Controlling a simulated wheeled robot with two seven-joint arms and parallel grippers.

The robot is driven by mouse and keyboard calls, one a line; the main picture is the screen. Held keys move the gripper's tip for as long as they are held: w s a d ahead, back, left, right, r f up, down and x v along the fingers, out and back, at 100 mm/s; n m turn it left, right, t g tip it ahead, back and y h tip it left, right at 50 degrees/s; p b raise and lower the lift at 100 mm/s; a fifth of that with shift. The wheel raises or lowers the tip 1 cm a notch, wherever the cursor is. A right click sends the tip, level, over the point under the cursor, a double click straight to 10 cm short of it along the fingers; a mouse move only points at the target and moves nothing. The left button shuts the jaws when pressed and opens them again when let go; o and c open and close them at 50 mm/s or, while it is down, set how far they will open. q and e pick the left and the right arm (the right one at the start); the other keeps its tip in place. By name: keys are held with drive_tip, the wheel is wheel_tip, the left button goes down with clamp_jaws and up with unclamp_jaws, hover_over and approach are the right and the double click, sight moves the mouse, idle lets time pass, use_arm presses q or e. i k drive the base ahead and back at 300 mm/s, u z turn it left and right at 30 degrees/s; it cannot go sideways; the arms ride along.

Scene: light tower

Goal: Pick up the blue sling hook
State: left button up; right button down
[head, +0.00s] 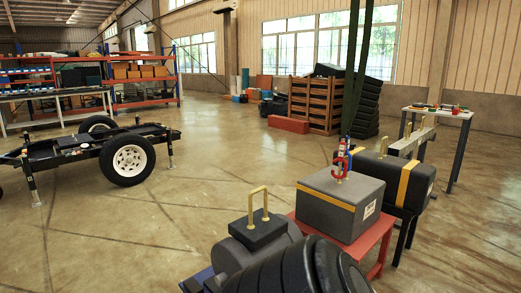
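A small blue piece (348,150), which looks like the blue sling hook, hangs at the lower end of the dark green sling (357,70). It is partly overlapped by a red hook (340,166) hanging beside it, so its full shape is hard to make out. Both are just above the grey box (338,200) with a yellow band, close to its brass handle. I cannot tell whether either hook touches the handle. Neither my left nor my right gripper is in view.
The grey box stands on a red table (372,244). A dark cylinder with a brass handle (258,203) is in front; a black case (405,180) is behind. Dark ribbed rounded shapes (310,268) fill the bottom. A wheeled trailer (100,148) stands left; the middle floor is clear.

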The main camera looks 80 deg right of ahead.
sight(350, 157)
drive_tip(key=z, duration=3.25)
drive_tip(key=i, duration=0.5)
drive_tip(key=z, duration=0.95)
drive_tip(key=k, duration=1.25)
drive_tip(key=z, duration=0.8)
drive_tip(key=i, duration=1.6)
drive_tip(key=u, duration=0.8)
drive_tip(key=i, duration=2.3)
drive_tip(key=u, duration=2.1)
drive_tip(key=i, duration=1)
drive_tip(key=u, duration=1)
